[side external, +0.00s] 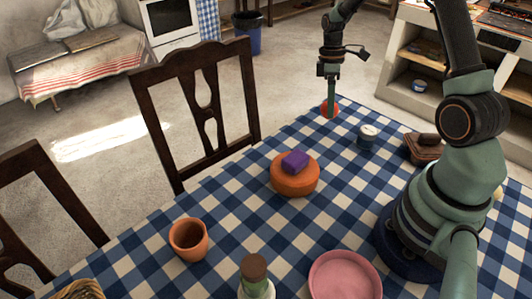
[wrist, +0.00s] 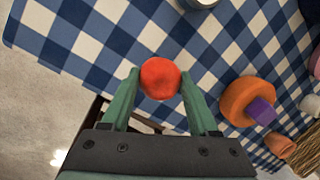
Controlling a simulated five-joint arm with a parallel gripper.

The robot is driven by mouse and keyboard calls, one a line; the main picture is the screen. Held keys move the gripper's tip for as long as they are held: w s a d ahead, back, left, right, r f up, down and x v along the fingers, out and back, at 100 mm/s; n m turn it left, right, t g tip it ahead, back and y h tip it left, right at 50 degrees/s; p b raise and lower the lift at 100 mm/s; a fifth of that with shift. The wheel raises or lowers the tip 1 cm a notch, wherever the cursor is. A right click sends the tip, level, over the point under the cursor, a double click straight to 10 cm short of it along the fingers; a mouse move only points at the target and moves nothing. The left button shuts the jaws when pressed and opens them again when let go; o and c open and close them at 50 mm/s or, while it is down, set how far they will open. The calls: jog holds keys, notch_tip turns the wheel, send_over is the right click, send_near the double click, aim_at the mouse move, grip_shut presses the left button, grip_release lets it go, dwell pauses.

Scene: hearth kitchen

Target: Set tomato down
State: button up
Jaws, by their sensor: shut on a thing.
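The tomato (wrist: 160,78) is red and round, and it sits between the two green fingers of my gripper (wrist: 158,92) in the wrist view. In the side view the tomato (side external: 330,109) is at the far edge of the checked table (side external: 227,213), under my gripper (side external: 330,104), which points straight down. My gripper is shut on the tomato. I cannot tell whether the tomato touches the cloth or hangs just above it.
An orange round thing (side external: 295,180) with a purple block (side external: 295,161) on it stands mid-table. A small jar (side external: 367,137) is right of the tomato. A terracotta cup (side external: 188,240), a pink bowl (side external: 345,276) and a bottle (side external: 256,277) stand nearer. A chair (side external: 195,105) stands beside the table.

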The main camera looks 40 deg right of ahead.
jog(key=shift+w+d+x, duration=0.1)
jog(key=shift+w+x, duration=0.1)
jog(key=shift+x, duration=0.8)
jog(key=shift+w+d+x, duration=0.1)
jog(key=shift+w+x, duration=0.1)
jog(key=shift+x, duration=0.85)
jog(key=shift+f, duration=0.15)
jog(key=shift+f, duration=0.1)
jog(key=o, duration=1.4)
jog(key=v, duration=1.2)
jog(key=s+a+r+m+t+h, duration=0.1)
jog(key=s+a+r+m+t, duration=0.15)
jog(key=a+r, duration=0.7)
jog(key=s+a+r+m+t, duration=0.2)
jog(key=s+a+m+t, duration=0.2)
jog(key=s+a, duration=0.3)
jog(key=a+t, duration=0.1)
jog(key=a, duration=0.1)
jog(key=shift+a+r, duration=0.25)
